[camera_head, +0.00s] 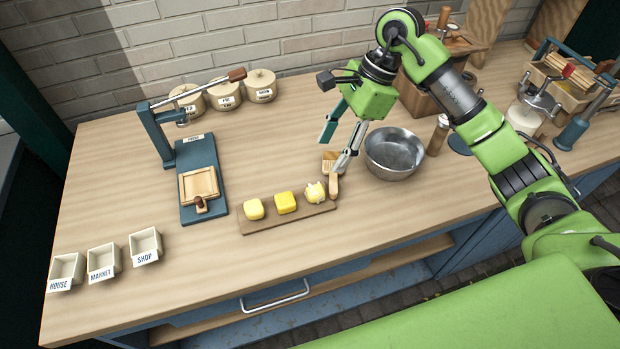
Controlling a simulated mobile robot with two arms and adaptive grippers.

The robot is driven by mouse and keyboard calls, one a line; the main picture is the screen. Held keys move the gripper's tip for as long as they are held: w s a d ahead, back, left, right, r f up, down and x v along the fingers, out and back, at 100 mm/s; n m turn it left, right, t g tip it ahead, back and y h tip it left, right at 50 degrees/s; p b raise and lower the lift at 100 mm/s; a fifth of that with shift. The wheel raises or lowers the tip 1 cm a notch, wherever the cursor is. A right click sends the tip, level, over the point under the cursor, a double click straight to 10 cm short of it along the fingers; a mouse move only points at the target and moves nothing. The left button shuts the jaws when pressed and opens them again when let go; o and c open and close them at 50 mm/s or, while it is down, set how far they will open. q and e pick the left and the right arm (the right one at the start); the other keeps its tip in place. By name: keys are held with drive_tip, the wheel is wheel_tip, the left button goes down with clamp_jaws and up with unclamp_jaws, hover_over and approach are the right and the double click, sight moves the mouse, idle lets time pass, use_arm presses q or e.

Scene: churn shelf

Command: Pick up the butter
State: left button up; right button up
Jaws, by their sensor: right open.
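Three pieces of butter lie in a row on a small wooden board (295,219) in the middle of the table. The left butter (254,209) is a pale yellow rounded block. The middle butter (285,202) is a deeper yellow block. The right butter (314,191) is pale and lumpier. My right gripper (331,154) is open and empty, above and behind the right end of the board. One fingertip shows close to a wooden paddle (334,185) beside the right butter; I cannot tell whether they touch. My left gripper is not in view.
A metal bowl (394,155) stands right of the board. A blue press (201,178) stands at left. Labelled boxes for house (66,270), market (103,261) and shop (145,246) sit at front left. Round pots (225,95) line the wall. The table's front middle is clear.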

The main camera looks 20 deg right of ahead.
drive_tip(key=p, duration=0.2)
hover_over(311, 190)
drive_tip(key=d, duration=0.3)
drive_tip(key=f, duration=0.6)
drive_tip(key=shift+a+f, duration=0.15)
drive_tip(key=shift+a, duration=0.1)
drive_tip(key=shift+w+a+f, duration=0.1)
drive_tip(key=shift+w+f, duration=0.05)
drive_tip(key=shift+f, duration=0.2)
drive_tip(key=shift+a+p+x, duration=0.2)
drive_tip(key=shift+p+x, duration=0.8)
drive_tip(key=shift+x, duration=0.15)
drive_tip(key=shift+p+x, duration=0.35)
drive_tip(key=shift+x, duration=0.75)
drive_tip(key=shift+a+f, duration=0.1)
drive_tip(key=shift+f, duration=0.25)
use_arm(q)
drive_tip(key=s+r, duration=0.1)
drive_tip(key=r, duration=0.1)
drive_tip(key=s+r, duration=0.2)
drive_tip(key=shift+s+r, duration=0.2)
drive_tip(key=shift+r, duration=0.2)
use_arm(e)
drive_tip(key=c, duration=1.2)
